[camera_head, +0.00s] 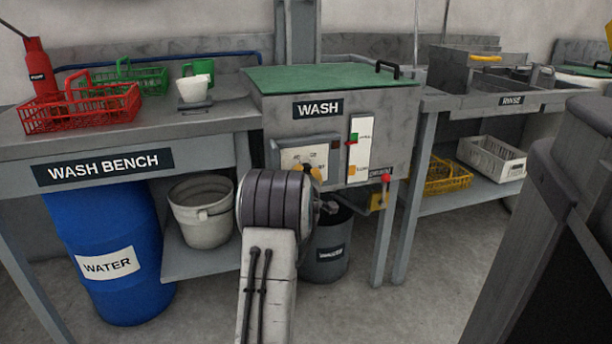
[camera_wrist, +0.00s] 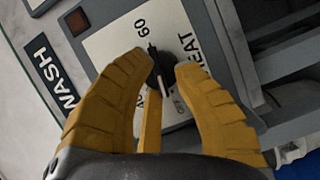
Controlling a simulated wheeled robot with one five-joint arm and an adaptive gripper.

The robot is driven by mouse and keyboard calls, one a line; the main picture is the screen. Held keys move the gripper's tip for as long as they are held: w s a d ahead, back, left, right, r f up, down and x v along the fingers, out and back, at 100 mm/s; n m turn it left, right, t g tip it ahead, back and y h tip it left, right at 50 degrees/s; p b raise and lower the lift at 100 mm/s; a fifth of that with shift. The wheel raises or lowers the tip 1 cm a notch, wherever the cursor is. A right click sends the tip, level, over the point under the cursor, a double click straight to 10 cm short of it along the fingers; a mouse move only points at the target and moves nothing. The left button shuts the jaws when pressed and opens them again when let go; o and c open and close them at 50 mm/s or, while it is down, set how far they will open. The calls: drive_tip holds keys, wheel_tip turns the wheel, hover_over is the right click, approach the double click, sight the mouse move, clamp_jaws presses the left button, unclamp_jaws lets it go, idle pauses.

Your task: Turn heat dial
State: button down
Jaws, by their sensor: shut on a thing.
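The heat dial (camera_wrist: 166,78) is a small black knob on a white plate marked "60" and "HEAT" in the wrist view. My gripper (camera_wrist: 160,66) has its yellow fingers closed around the dial, one on each side. In the head view the white dial plate (camera_head: 291,158) is on the front of the grey wash tank (camera_head: 285,110), under the "WASH" label. My gripper (camera_head: 313,173) shows there as a bit of yellow at the plate, and my arm hides most of it. The dial's pointer setting is hard to read.
A switch plate (camera_head: 360,158) with green and red buttons is right of the dial plate, with a red-handled drain valve (camera_head: 386,179) below. The wash bench (camera_head: 210,120) with a red basket (camera_head: 82,105) is left. A grey bin (camera_head: 330,262) stands beneath the tank.

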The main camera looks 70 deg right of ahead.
drive_tip(key=shift+d, duration=0.1)
drive_tip(key=c, duration=0.8)
unclamp_jaws()
drive_tip(key=shift+v, duration=6)
